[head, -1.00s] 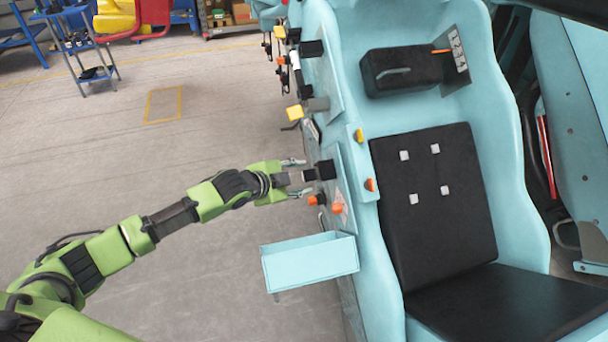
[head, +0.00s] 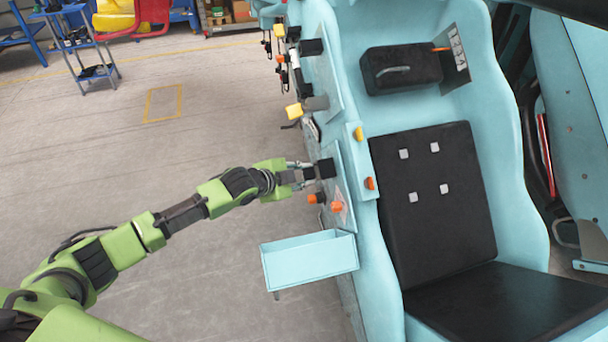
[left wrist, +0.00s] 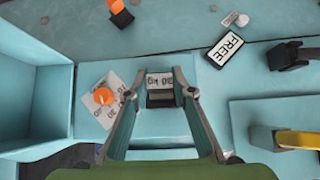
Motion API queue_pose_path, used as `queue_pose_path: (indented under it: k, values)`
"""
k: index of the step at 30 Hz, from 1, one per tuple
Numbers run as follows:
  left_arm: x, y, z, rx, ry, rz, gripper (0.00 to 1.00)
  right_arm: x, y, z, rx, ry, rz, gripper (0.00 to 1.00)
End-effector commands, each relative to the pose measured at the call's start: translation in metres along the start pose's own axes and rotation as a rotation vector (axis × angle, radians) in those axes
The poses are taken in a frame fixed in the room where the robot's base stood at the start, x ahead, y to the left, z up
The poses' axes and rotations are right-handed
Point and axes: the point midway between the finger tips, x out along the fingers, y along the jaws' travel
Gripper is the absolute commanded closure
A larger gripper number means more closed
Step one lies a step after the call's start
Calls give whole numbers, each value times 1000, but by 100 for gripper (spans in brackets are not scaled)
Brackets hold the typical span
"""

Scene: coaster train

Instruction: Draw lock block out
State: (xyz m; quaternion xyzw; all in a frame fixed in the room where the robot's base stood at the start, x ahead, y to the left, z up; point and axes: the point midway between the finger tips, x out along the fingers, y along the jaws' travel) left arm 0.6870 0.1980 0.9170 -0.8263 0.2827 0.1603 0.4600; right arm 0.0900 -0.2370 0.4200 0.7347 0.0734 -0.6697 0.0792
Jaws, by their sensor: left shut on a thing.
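The lock block (head: 325,168) is a small dark block on the side panel of the light-blue train car. It also shows in the left wrist view (left wrist: 160,98), with a partly covered white label at its far side. My left gripper (head: 307,173) is shut on the block, with one finger on each side of it. In the left wrist view the fingertips (left wrist: 160,92) reach the block's sides. The block's inner end is hidden, so I cannot tell how deep it sits. My right gripper is in neither view.
An open light-blue bin (head: 310,262) hangs on the car below the block. An orange knob (head: 337,207) with a label is beside it. A yellow-ended handle (head: 294,111) sticks out above. A black seat (head: 435,195) is at right.

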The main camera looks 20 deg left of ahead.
Motion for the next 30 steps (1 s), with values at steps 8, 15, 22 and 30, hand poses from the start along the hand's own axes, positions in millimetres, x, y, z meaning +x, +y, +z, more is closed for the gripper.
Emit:
queue_pose_path:
  k: [8,15,22,30]
  values:
    - [-6,0,6,1,-3,2,100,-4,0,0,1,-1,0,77]
    - [-13,0,13,0,-2,2,100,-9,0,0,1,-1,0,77]
    - [-19,1,19,0,-2,3,100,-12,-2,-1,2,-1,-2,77]
    - [-27,1,27,1,-3,3,100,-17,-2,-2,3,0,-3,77]
